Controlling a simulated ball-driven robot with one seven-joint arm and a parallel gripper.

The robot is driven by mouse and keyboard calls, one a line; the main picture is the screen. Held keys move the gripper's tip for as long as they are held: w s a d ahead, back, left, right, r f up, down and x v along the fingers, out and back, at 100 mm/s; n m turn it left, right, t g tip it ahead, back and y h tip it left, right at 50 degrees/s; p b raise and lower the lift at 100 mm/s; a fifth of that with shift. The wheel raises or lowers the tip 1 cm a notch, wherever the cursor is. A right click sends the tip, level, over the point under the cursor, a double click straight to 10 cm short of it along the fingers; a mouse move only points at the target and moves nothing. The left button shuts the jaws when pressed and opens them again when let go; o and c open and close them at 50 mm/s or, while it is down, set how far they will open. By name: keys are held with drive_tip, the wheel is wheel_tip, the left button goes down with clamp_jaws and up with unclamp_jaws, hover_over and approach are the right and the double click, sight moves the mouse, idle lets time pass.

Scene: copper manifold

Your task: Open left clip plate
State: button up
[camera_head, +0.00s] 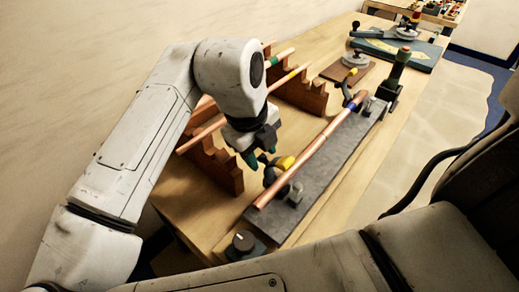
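A copper pipe (318,143) lies lengthwise along a dark grey base (325,180) on the wooden bench. At the pipe's near, left end is a dark rounded clip part with a yellow handle (286,162), which I take as the left clip plate. A small metal piece (296,191) stands beside the pipe there. A similar dark clip with a yellow tip (351,76) is at the far end. My gripper (257,158) points down, with teal fingertips just left of the near yellow handle. Contact and finger gap are unclear. I see nothing held in it.
Brown stepped racks (220,168) holding rods stand left of and behind my gripper. A dark knob (243,241) is at the near end of the base. The bench's right edge (408,120) is clear.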

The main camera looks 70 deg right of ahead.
clamp_jaws()
idle(0.3)
drive_tip(key=shift+d, duration=0.1)
